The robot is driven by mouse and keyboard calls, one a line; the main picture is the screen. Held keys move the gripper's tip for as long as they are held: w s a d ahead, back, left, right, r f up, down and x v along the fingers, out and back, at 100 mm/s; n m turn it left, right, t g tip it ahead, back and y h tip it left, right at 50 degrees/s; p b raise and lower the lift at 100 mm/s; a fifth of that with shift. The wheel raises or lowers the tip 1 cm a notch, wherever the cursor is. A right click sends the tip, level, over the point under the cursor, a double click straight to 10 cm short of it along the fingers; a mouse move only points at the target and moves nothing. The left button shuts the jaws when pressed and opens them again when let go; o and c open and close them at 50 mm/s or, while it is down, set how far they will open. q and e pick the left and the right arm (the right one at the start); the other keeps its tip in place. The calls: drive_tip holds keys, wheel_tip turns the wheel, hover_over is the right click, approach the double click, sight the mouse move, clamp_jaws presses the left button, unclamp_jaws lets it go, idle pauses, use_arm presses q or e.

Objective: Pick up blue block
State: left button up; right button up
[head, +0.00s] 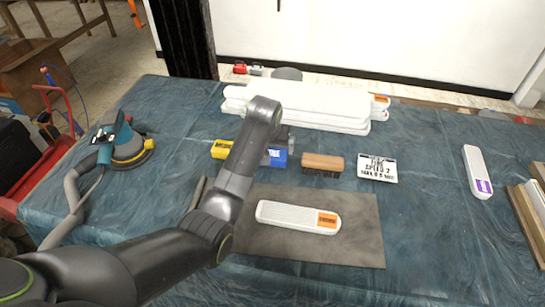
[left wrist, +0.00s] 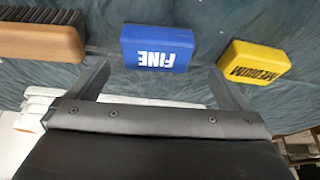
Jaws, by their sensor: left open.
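The blue block (head: 278,157), marked FINE, lies on the cloth-covered table behind the grey mat. In the head view my left arm hides part of it. In the left wrist view the blue block (left wrist: 157,48) shows whole, just beyond and between the two fingers. My left gripper (left wrist: 158,68) is open and empty, with one finger to each side of the block's span. In the head view the left gripper is mostly hidden behind my own arm. My right gripper is not in view.
A yellow block (left wrist: 254,64) marked MEDIUM lies to one side of the blue block, a wooden brush (head: 322,164) to the other. White panels (head: 310,105) are stacked behind. A white sanding bar (head: 297,217) lies on the grey mat (head: 355,240). A sander (head: 125,145) sits left.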

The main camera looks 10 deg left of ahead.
sight(272, 153)
use_arm(q)
drive_tip(key=shift+d+x, duration=0.2)
drive_tip(key=shift+x, duration=2.9)
drive_tip(key=c, duration=0.9)
wheel_tip(272, 153, up, 10)
drive_tip(key=shift+w+r, duration=0.1)
